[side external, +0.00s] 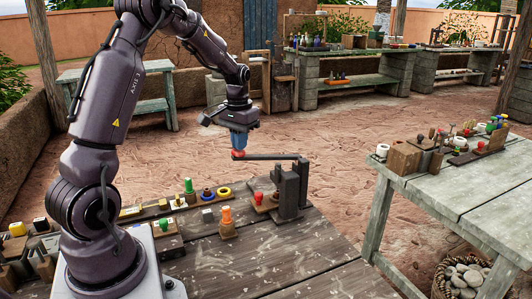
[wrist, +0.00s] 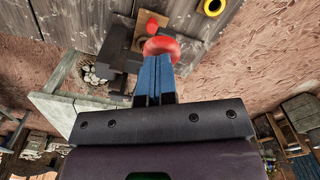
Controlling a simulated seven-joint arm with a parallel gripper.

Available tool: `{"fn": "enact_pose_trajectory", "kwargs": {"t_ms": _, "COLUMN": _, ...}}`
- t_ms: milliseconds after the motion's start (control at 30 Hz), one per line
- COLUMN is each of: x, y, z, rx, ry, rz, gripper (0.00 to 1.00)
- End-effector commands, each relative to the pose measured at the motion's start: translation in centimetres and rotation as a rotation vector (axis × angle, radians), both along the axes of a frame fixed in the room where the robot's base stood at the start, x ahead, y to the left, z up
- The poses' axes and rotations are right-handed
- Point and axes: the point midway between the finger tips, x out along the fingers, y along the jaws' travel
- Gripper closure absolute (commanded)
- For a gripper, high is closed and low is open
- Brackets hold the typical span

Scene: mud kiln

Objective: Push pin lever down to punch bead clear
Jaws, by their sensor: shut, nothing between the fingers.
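The pin lever (side external: 272,156) is a dark bar that reaches left from the top of a dark upright post (side external: 288,192). It looks about level. A red knob (side external: 238,155) is at its free end. My gripper (side external: 239,149) has blue fingers that are shut and point down at the knob. In the wrist view, the fingertips (wrist: 159,64) meet or overlap the red knob (wrist: 160,46); I cannot tell whether they press on it. A small wooden block with a red piece (side external: 259,197) stands left of the post. I cannot make out the bead.
The wooden table (side external: 235,265) also bears an orange peg (side external: 227,215), a green peg (side external: 189,186), and a yellow ring (side external: 224,191) left of the post. A second table (side external: 455,195) with small items stands at the right. The front of the near table is clear.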

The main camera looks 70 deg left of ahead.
Motion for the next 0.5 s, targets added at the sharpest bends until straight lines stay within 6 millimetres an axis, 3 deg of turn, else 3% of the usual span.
{"fn": "enact_pose_trajectory", "kwargs": {"t_ms": 500, "x": 0.0, "y": 0.0, "z": 3.7, "rx": 0.001, "ry": 0.000, "rz": 0.001, "gripper": 1.00}}
